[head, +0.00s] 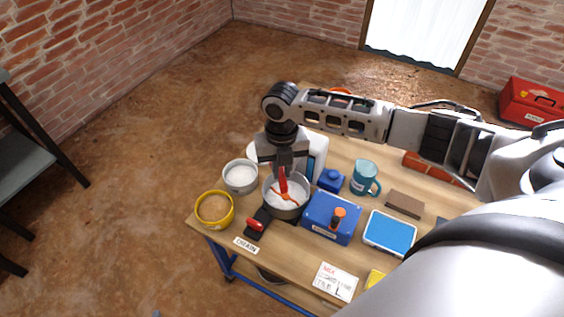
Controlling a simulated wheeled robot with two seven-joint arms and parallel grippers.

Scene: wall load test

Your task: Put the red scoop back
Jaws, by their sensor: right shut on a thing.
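My right gripper (284,172) points down over a grey metal bowl (270,205) and is shut on the upright handle of the red scoop (283,183). The lower end of the scoop is at or in the bowl; I cannot tell whether it touches the pale contents. A flat orange-red piece (289,197) shows inside the bowl, and I cannot tell if it is part of the scoop. A black holder with a red part (255,225) lies in front of the bowl, to its left. My left gripper is out of view.
A bowl of white powder (241,176) and a yellow tub of brown material (214,209) stand left. A blue box (331,218), a teal mug (364,178) and a blue-topped scale (389,232) stand right. The wooden table's (222,236) front left edge is near the tub.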

